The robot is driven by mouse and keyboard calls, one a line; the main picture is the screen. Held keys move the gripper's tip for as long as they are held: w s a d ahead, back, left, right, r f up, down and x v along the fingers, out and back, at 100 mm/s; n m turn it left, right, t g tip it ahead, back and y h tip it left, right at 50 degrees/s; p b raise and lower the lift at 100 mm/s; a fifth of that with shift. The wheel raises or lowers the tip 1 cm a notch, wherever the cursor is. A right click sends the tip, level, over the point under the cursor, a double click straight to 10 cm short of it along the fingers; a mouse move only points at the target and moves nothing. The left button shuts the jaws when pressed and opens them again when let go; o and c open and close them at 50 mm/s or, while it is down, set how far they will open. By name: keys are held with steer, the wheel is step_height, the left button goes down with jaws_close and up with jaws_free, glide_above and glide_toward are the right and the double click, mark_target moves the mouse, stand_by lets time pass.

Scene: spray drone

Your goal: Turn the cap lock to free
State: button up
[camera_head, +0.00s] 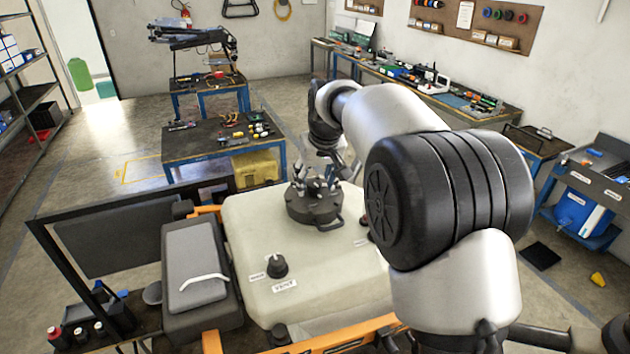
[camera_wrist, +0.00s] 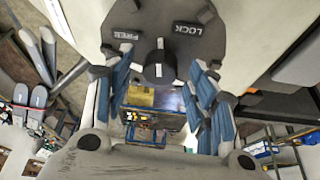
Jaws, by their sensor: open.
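The dark round cap (camera_head: 313,208) sits on top of the pale tank (camera_head: 240,222) in the head view. In the wrist view the cap's dark plate (camera_wrist: 165,18) carries the labels FREE (camera_wrist: 126,35) on the left and LOCK (camera_wrist: 188,29) on the right. A small black lock knob (camera_wrist: 160,68) with white marks stands out below and between the labels; which label it points to is unclear. My gripper (camera_wrist: 158,74) is open, with its blue-grey fingers on either side of the knob and visible gaps. In the head view my gripper (camera_head: 318,184) is right over the cap.
A black vent knob (camera_head: 277,266) stands on the tank's near left part. A grey box (camera_head: 195,262) is left of the tank. Work tables (camera_head: 215,140) stand beyond the tank.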

steer(key=shift+w+f, duration=0.2)
steer(key=shift+f, duration=0.35)
steer(key=shift+c, duration=0.6)
steer(key=c, duration=0.9)
